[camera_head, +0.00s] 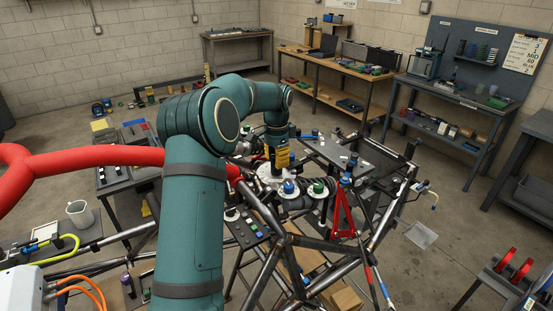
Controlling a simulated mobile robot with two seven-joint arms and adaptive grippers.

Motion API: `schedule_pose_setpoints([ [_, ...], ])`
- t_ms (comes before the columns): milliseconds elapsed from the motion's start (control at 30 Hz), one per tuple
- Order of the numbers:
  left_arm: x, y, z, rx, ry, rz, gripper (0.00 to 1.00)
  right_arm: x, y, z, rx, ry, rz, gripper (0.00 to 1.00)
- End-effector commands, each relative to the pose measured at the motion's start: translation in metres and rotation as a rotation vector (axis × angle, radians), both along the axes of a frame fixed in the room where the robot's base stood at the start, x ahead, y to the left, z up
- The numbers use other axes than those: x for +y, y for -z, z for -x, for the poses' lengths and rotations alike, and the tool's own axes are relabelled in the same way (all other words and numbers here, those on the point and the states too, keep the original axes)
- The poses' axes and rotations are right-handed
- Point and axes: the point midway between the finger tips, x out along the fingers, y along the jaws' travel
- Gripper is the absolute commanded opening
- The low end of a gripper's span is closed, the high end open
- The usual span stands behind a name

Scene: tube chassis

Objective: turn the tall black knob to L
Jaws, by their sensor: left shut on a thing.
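My left arm, teal with dark bands, rises from the bottom, bends over and points down at the tube chassis. My left gripper (277,172) is at its end, below a yellow-marked wrist, shut over a white round dial plate (262,172) on the chassis. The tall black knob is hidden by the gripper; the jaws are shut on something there. Which letter the knob points to cannot be read. A blue knob (289,187) and a green knob (319,187) stand on white dials just right of the gripper. My right gripper is not in view.
A red tube (90,160) crosses the left side behind my arm. A button panel (247,230) sits in front. Benches line the back wall; the floor at right is partly clear.

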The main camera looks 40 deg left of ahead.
Motion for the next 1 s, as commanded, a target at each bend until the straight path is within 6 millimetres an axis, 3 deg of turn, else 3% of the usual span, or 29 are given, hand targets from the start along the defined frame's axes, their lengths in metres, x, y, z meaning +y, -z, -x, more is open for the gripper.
schedule_pose_setpoints([
  [633, -0.0003, 0.0009, 0.0004, 0.003, 0.056, 0.001, 0.00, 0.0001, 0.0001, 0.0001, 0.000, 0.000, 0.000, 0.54],
  [667, -0.0003, 0.0010, 0.0004, 0.003, 0.056, 0.001, 0.47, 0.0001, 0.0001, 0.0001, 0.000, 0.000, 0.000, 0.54],
  [700, -0.0003, 0.0009, 0.0004, 0.003, 0.055, 0.001, 0.61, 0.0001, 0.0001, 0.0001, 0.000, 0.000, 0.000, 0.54],
  [733, -0.0003, 0.0009, 0.0004, 0.003, 0.055, 0.001, 0.68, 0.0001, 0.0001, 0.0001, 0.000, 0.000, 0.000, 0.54],
  [1000, -0.0002, 0.0002, 0.0002, 0.001, 0.055, 0.001, 0.68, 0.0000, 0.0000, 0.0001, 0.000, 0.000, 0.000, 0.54],
])
